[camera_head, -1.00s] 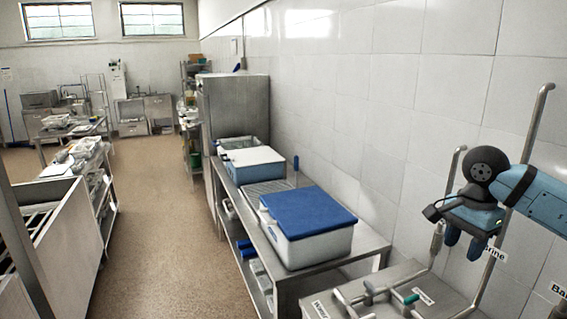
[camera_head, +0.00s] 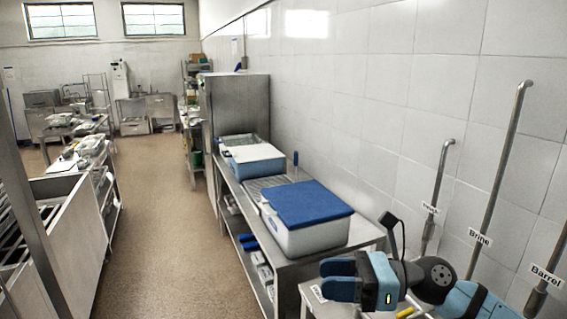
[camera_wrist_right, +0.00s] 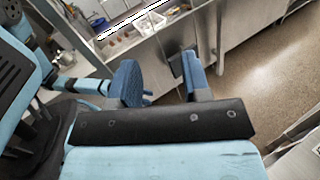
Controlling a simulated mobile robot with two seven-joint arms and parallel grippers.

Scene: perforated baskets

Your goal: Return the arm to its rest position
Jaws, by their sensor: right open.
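My right gripper (camera_head: 337,279) is at the lower right of the head view, fingers pointing left and spread apart. It is open, with nothing seen between the fingers. It hangs in front of the near end of the steel table, beside the wall pipes. The right wrist view also shows the two blue fingers (camera_wrist_right: 160,75) apart and empty, with the steel counters and floor beyond them. My right arm (camera_head: 470,300) comes in from the lower right corner. My left gripper does not show in the head view.
A white tub with a blue lid (camera_head: 308,205) stands on the steel table (camera_head: 362,238); a blue tub (camera_head: 255,163) stands behind it. Labelled pipes, one marked Brine (camera_head: 497,180), rise along the tiled wall. The floor aisle (camera_head: 165,220) on the left is clear.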

